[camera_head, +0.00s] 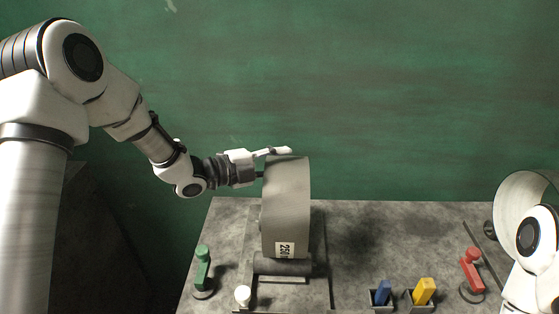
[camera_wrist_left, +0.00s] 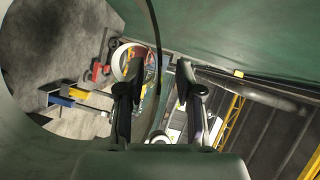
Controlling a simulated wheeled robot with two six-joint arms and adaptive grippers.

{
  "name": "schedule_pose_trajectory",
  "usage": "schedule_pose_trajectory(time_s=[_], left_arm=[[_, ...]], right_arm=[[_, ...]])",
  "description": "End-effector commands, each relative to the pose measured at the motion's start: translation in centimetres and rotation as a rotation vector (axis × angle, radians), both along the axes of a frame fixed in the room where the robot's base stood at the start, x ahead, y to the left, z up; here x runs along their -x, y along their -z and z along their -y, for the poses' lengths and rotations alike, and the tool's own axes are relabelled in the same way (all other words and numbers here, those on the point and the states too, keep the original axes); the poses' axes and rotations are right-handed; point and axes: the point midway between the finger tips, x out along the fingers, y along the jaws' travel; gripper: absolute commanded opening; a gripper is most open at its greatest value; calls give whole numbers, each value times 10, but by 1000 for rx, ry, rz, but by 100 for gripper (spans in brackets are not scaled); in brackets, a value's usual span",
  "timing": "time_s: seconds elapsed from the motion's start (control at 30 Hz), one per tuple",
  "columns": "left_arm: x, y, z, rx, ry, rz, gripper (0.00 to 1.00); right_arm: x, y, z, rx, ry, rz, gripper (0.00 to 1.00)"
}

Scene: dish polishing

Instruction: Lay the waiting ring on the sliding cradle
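A wide grey ring (camera_head: 287,200) with a "250" label stands on edge at the sliding cradle (camera_head: 284,267), whose dark front roller shows just below the label. I cannot tell whether the ring bears on the rollers. My left gripper (camera_head: 268,162) is at the top of the ring, one finger over the outside and the other towards the inside. In the left wrist view, the fingers (camera_wrist_left: 160,68) are spread on either side of the ring's wall (camera_wrist_left: 155,35), with gaps visible. My right gripper is not visible; only part of its arm shows at the right edge.
A pale round dish-like piece (camera_head: 516,205) stands at the right. The table (camera_head: 380,225) carries a green-knobbed lever (camera_head: 203,268), a red-knobbed lever (camera_head: 472,268), a white knob (camera_head: 243,295), a blue block (camera_head: 381,292) and a yellow block (camera_head: 424,290) in small holders.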

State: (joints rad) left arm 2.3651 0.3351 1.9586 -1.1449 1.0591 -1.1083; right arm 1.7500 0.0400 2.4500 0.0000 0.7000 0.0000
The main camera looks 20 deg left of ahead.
Motion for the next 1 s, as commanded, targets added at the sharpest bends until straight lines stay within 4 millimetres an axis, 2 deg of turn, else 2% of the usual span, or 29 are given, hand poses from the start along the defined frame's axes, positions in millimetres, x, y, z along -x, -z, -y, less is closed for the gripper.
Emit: schedule_pose_trajectory(time_s=[0.13, 0.23, 0.5, 0.63, 0.8, 1.0], left_arm=[[4, 2, -4, 1, -1, -6, 35], [14, -1, -14, 3, -4, -4, 35], [58, -12, -59, 9, -5, 3, 35], [74, -15, -74, 8, -3, 4, 35], [84, -16, -83, 3, -1, 4, 35], [85, -16, -84, 1, 1, 2, 35]], right_arm=[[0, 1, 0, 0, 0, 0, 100], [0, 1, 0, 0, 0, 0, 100], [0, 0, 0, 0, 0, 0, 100], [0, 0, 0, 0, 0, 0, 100], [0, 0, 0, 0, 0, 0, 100], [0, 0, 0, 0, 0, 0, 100]])
